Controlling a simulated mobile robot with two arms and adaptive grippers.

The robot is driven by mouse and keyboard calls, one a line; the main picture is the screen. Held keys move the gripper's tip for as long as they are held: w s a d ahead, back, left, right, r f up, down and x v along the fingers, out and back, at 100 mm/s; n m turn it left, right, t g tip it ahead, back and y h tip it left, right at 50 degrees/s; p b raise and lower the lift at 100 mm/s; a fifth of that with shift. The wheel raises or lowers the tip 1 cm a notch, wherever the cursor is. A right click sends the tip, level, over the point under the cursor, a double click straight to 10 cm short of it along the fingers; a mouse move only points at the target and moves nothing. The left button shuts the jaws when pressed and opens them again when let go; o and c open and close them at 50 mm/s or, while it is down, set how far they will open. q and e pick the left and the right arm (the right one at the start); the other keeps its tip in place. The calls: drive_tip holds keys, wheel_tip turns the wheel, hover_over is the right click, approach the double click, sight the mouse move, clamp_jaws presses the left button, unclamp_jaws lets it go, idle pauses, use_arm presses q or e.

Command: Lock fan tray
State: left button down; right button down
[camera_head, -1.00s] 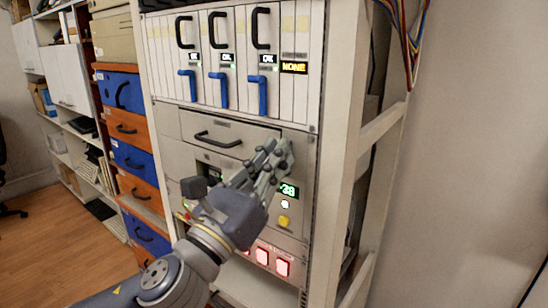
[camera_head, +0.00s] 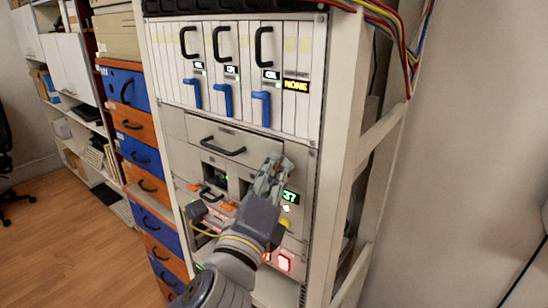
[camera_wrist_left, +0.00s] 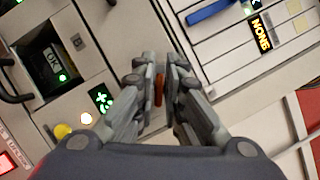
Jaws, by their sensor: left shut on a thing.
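The grey unit with the green number display (camera_head: 290,196) sits in the rack below the blue-levered cards, and its display also shows in the left wrist view (camera_wrist_left: 101,98). My left gripper (camera_head: 272,168) is at the right part of this unit's front, above the display. In the left wrist view my left gripper (camera_wrist_left: 162,80) is shut on a small orange-red lever (camera_wrist_left: 158,88), which shows as a narrow strip between its fingers. The fingers hide most of the lever. I cannot tell how far it is turned. My right gripper is not in view.
Cards with blue levers (camera_head: 228,98) and black handles stand above. A drawer with a black handle (camera_head: 223,149) is to the left of my gripper. A yellow button (camera_head: 285,221) and lit red switches (camera_head: 284,262) sit below. The rack post (camera_head: 334,150) stands close on the right.

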use_arm(q)
drive_tip(key=n+g+y+p, duration=0.1)
drive_tip(key=n+p, duration=0.2)
drive_tip(key=shift+r+n+p, duration=0.1)
drive_tip(key=shift+n+p, duration=0.25)
drive_tip(key=shift+n, duration=0.05)
drive_tip(key=shift+f+n+g+y+p, duration=0.15)
drive_tip(key=shift+n+g+p, duration=0.15)
drive_tip(key=shift+n+p, duration=0.45)
drive_tip(key=shift+f+n+g+y+p, duration=0.15)
drive_tip(key=shift+n+g+p, duration=0.15)
drive_tip(key=shift+n+p, duration=0.4)
drive_tip(key=c, duration=1.7)
unclamp_jaws()
drive_tip(key=shift+w, duration=0.1)
drive_tip(key=v, duration=0.7)
drive_tip(key=shift+s, duration=0.25)
